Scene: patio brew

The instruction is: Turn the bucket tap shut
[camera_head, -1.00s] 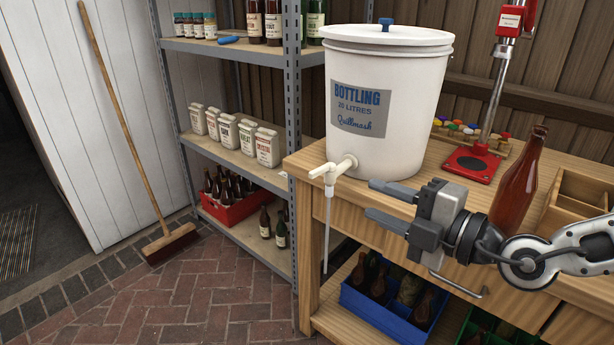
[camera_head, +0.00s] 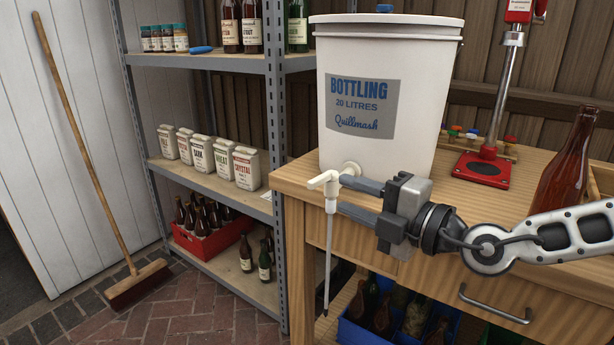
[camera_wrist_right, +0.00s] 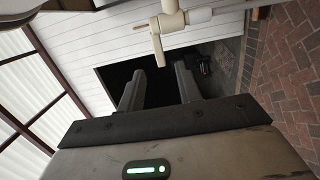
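The white bottling bucket (camera_head: 435,130) stands on the wooden bench with its lid on. Its cream tap (camera_head: 329,183) sticks out low on the front, with a thin tube (camera_head: 328,255) hanging down from it. The tap also shows at the top of the right wrist view (camera_wrist_right: 168,22), ahead of the fingertips. My right gripper (camera_head: 342,196) is open, its two fingers pointing left at the tap. The fingertips are very close to the tap; whether they touch it I cannot tell. Nothing is between the fingers in the wrist view. My left gripper is not in view.
A brown bottle (camera_head: 566,165) and a red capper (camera_head: 482,168) stand on the bench (camera_head: 455,200) to the right. A blue crate (camera_head: 352,333) of bottles sits below. A metal shelf (camera_head: 215,180) with packets and bottles stands left. Air left of the tap is free.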

